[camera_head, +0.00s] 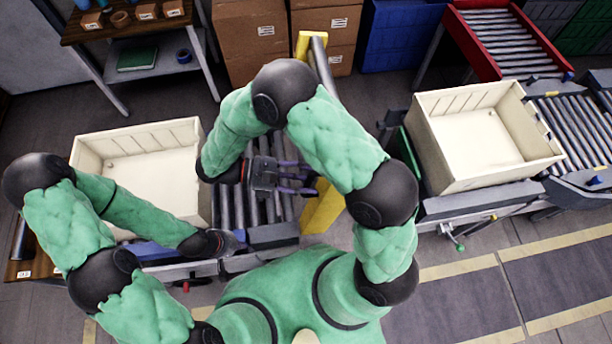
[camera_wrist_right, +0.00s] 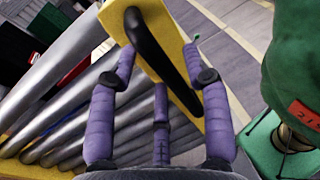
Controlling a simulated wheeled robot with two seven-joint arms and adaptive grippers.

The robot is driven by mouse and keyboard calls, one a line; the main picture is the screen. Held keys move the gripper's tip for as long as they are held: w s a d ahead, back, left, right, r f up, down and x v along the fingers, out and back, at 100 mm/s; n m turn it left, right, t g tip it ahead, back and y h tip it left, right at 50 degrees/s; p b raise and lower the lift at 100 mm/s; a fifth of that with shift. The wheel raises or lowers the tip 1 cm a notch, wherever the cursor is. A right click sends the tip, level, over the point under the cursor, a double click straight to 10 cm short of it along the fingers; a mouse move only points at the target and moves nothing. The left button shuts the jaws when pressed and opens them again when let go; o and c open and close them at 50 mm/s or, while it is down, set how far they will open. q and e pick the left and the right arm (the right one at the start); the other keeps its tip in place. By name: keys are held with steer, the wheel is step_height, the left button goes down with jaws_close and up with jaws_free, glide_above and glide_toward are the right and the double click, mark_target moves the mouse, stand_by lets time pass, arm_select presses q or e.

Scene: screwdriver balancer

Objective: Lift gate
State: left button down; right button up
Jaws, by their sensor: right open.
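The gate shows in the head view as a yellow end plate (camera_head: 324,207) beside the left roller conveyor, with more yellow and a grey bar at the far end; my right arm hides its middle. In the right wrist view, the yellow plate (camera_wrist_right: 150,38) carries a black handle (camera_wrist_right: 152,45). My right gripper (camera_head: 305,180) is open, its purple fingers pointing at the plate. In the wrist view, the fingers (camera_wrist_right: 165,85) lie on both sides of the handle's lower part; contact cannot be told. My left gripper (camera_head: 235,241) is at the conveyor's near edge, mostly hidden.
A cream tote (camera_head: 192,186) sits on the left, partly behind my left arm. Another cream tote (camera_head: 541,151) sits on the right conveyor section. Cardboard boxes (camera_head: 248,38) and a blue crate (camera_head: 400,40) stand at the back. Floor shows between the gate and the right section.

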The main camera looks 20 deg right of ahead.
steer(key=shift+a, duration=0.15)
steer(key=v, duration=0.7)
steer(key=shift+w, duration=0.15)
steer(key=shift+a+r, duration=0.1)
